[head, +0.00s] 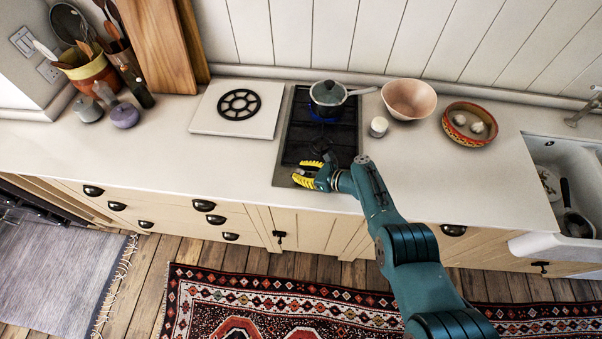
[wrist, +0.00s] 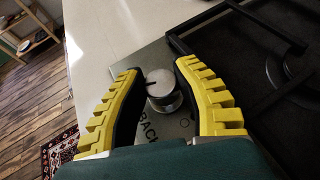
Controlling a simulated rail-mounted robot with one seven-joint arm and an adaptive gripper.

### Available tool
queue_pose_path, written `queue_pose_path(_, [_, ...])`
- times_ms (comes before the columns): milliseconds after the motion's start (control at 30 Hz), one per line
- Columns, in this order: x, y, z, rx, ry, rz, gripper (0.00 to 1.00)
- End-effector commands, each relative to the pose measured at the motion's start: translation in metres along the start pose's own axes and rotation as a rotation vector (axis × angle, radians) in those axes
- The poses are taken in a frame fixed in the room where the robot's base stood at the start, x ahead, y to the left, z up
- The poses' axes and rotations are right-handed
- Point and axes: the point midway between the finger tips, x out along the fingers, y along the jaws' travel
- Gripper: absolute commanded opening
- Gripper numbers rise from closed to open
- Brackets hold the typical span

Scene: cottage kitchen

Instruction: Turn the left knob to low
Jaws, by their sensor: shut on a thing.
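In the wrist view, a silver round knob (wrist: 163,91) with a dark pointer line stands on the hob's metal front panel (wrist: 183,125). My gripper (wrist: 160,72) has a yellow-padded finger on each side of it, closed on the knob. Part of a label reading "BACK" is printed beside it. In the head view, my gripper (head: 301,175) is at the front left corner of the black hob (head: 330,125). The knobs are hidden or too small to tell there.
A small white jar (head: 379,127), a pink bowl (head: 409,98) and a red-patterned bowl (head: 470,123) stand right of the hob. A white board with a black trivet (head: 239,104) lies to the left. The counter's front left stretch (head: 190,160) is clear.

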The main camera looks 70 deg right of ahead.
Motion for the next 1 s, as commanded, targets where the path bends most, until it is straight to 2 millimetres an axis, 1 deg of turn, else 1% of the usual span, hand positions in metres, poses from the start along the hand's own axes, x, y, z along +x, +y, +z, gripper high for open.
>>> queue_pose_path(33, [0.0006, 0.001, -0.0023, 0.001, 0.003, 0.002, 0.0])
queue_pose_path(367, [0.0006, 0.0013, -0.0018, 0.0, 0.003, 0.004, 0.0])
queue_pose_path(400, [0.0006, 0.0013, -0.0018, 0.0, 0.003, 0.004, 0.35])
queue_pose_path(533, [0.0006, 0.001, -0.0013, -0.001, 0.002, 0.004, 0.6])
queue_pose_path(833, [-0.0006, -0.0006, -0.0003, -0.002, 0.001, 0.0, 0.6])
queue_pose_path(1000, [-0.0075, -0.0019, -0.0002, -0.003, 0.0, -0.001, 0.6])
